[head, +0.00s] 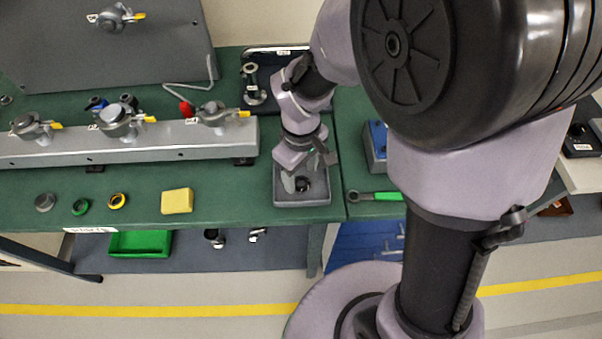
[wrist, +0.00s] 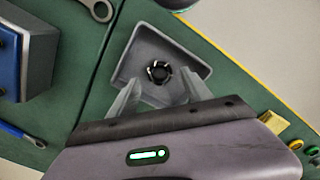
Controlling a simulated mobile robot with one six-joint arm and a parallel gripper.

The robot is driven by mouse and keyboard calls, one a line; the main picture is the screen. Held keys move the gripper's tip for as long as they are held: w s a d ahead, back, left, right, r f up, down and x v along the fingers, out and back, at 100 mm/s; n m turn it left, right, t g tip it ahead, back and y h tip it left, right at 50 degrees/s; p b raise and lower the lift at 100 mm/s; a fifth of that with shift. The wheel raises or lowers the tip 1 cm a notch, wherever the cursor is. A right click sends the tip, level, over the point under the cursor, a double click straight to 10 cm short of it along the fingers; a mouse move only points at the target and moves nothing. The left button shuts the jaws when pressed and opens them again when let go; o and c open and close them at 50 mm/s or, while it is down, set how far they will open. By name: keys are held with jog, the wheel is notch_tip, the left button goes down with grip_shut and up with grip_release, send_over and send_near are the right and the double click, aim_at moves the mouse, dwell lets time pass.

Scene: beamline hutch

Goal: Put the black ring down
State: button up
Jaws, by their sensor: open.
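The black ring (head: 303,185) lies in a small grey tray (head: 318,198) near the front edge of the green bench. In the wrist view the ring (wrist: 160,73) sits near the middle of the tray floor, and the tray (wrist: 143,47) has a raised rim. My gripper (head: 303,180) is over the tray. In the wrist view my gripper (wrist: 158,95) is open, with its two fingers apart, one on each side of the ring and clear of it. The fingertips are near the tray floor; whether they touch it I cannot tell.
A yellow block (head: 177,201), a yellow ring (head: 117,201), a green ring (head: 80,207) and a grey disc (head: 44,202) lie left of the tray. A grey rail (head: 170,138) with valves runs behind them.

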notch_tip(320, 180, up, 10)
jog(key=p, duration=0.4)
notch_tip(320, 180, up, 9)
jog(key=m+t+y, duration=0.1)
jog(key=m+t, duration=0.2)
jog(key=m, duration=0.3)
send_over(301, 182)
jog(key=s+d, duration=0.5)
jog(key=s+d+r+m+t+y, duration=0.1)
jog(key=s+r+m+t, duration=0.1)
jog(key=s+r+m, duration=0.2)
jog(key=s+m, duration=0.2)
jog(key=m, duration=0.1)
jog(key=shift+s+d+t+b, duration=0.15)
jog(key=shift+d+t+b, duration=0.15)
jog(key=shift+d+t, duration=0.1)
